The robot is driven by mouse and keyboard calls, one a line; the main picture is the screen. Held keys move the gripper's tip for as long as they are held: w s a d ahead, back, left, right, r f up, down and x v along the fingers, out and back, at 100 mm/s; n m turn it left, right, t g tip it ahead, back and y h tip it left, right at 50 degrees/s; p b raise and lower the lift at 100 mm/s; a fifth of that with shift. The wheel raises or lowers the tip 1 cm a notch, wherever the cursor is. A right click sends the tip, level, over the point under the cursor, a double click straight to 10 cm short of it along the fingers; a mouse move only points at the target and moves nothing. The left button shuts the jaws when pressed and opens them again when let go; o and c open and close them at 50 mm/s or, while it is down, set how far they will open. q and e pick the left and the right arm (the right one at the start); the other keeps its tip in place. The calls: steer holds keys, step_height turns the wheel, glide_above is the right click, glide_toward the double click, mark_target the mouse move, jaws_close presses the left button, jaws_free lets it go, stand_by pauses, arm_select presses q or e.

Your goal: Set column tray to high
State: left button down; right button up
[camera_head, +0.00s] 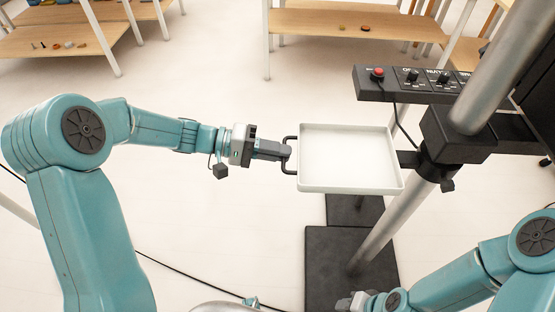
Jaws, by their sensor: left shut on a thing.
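The column tray (350,158) is a shallow white tray, held out to the left of a silver column (384,236) by a black clamp (447,150). It looks level and empty. A dark handle (290,140) sticks out from its left side. My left gripper (286,152) is shut on this handle, its fingers pointing right. My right gripper (357,301) is low at the bottom edge, partly cut off, well below the tray and apart from it; whether it is open or shut does not show.
A black control panel (415,82) with a red button and knobs is fixed near the column above the tray. A black base plate (340,270) lies on the floor. Wooden shelves (355,24) with small items stand at the back. The pale floor at centre left is mostly clear.

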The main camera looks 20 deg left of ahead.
arm_select(q)
steer(key=shift+w+r, duration=0.15)
steer(key=shift+r, duration=0.45)
steer(key=c, duration=1.2)
jaws_free()
steer(key=shift+f, duration=0.1)
steer(key=shift+f, duration=0.1)
steer(key=b+v, duration=0.1)
steer(key=v, duration=1.5)
steer(key=shift+s+a, duration=0.15)
steer(key=shift+s, duration=0.1)
